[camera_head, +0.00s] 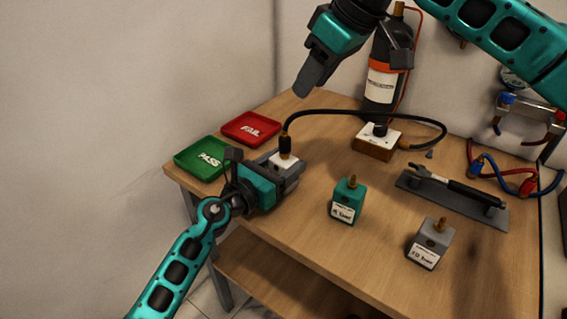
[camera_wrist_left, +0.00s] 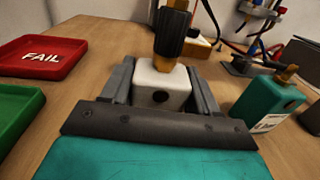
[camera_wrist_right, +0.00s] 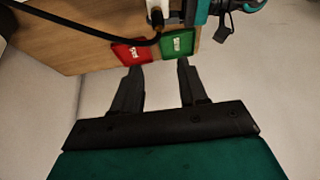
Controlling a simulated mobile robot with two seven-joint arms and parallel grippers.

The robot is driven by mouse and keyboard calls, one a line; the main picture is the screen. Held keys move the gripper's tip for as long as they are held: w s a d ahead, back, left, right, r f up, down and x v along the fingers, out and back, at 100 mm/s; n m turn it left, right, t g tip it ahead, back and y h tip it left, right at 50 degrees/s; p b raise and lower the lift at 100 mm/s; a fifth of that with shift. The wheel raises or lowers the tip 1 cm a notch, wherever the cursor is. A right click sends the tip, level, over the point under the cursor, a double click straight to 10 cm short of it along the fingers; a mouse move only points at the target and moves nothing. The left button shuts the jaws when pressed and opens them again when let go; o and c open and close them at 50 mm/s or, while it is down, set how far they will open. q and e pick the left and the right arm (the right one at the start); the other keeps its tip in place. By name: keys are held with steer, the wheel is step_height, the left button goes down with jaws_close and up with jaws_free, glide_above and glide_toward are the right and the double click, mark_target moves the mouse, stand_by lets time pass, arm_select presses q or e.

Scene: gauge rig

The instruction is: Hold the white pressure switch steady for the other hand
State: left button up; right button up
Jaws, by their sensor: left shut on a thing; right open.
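The white pressure switch (camera_head: 283,161) is between the fingers of my left gripper (camera_head: 290,176) near the table's left edge. In the left wrist view the switch (camera_wrist_left: 160,88) stands upright, with a finger on each side. A black hose connector (camera_head: 285,146) with a brass fitting sits on its top; it also shows in the left wrist view (camera_wrist_left: 173,36). I cannot tell whether the switch touches the table. My right gripper (camera_head: 306,82) is open and empty, above and behind the switch, apart from it. In the right wrist view nothing is between its fingers (camera_wrist_right: 156,72).
A green PASS tray (camera_head: 202,160) and red FAIL tray (camera_head: 251,128) lie left and behind. A black hose (camera_head: 365,112) arches to a white-topped box (camera_head: 377,141). A dark cylinder (camera_head: 383,85) stands behind.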

mark_target(286, 130)
stand_by(0.4)
steer(key=shift+o, duration=1.2)
steer(key=shift+w, duration=0.2)
steer(key=w+a+f+n+g+h, duration=0.1)
steer(key=f, duration=0.4)
steer(key=w+a+f+n+g+h, duration=0.1)
steer(key=a+f, duration=0.1)
steer(key=f, duration=0.3)
steer(key=w+a+f+n, duration=0.1)
steer(key=f, duration=0.3)
steer(key=shift+a+f+n+g+h, duration=0.3)
steer(key=shift+a+f+g+h, duration=0.05)
steer(key=shift+f+g+h, duration=0.05)
steer(key=shift+c, duration=0.4)
jaws_close()
steer(key=shift+r, duration=0.1)
